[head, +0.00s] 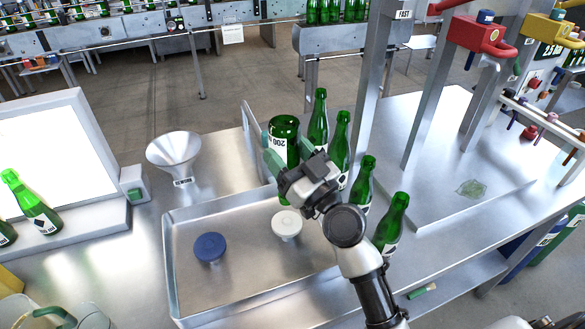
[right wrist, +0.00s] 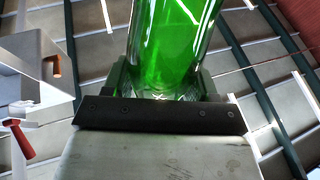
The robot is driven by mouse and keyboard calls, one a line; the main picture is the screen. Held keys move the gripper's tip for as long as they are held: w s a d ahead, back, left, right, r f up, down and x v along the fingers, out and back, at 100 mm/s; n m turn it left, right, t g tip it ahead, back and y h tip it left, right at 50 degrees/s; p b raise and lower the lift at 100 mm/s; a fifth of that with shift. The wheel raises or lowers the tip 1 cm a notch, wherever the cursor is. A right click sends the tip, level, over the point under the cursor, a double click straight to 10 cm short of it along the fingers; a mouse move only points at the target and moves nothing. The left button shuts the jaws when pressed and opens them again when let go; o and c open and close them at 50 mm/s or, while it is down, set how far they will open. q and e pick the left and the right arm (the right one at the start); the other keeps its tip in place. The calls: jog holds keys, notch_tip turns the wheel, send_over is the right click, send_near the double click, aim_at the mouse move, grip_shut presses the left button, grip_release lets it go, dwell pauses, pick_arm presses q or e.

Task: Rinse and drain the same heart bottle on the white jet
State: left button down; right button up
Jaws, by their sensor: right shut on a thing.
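My right gripper (head: 283,168) is shut on a green glass bottle (head: 284,126). The bottle's wide end points up and a white label with dark print shows on its side; no heart is readable. Its lower part is mostly hidden behind the gripper. In the right wrist view the green glass (right wrist: 170,45) fills the space between the fingers. The white jet (head: 286,222), a round white disc, is in the shallow metal tray (head: 185,290), below the held bottle in the picture. I cannot tell the bottle's height above it. My left gripper is not in view.
A blue disc (head: 210,247) is at the tray's left. A metal funnel (head: 174,152) stands behind it. Several green bottles (head: 362,186) stand close to the right of my gripper and arm. A bright panel (head: 50,150) with bottles is at left. Metal posts (head: 377,80) rise behind.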

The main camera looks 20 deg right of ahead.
notch_tip(320, 180, down, 4)
jog(key=b, duration=0.3)
jog(key=shift+f+b, duration=0.85)
jog(key=shift+b, duration=0.1)
jog(key=shift+f+b, duration=0.95)
jog(key=shift+f, duration=0.15)
dwell(0.8)
jog(key=shift+r, duration=0.1)
dwell(1.7)
jog(key=shift+r+p, duration=1.5)
dwell(1.3)
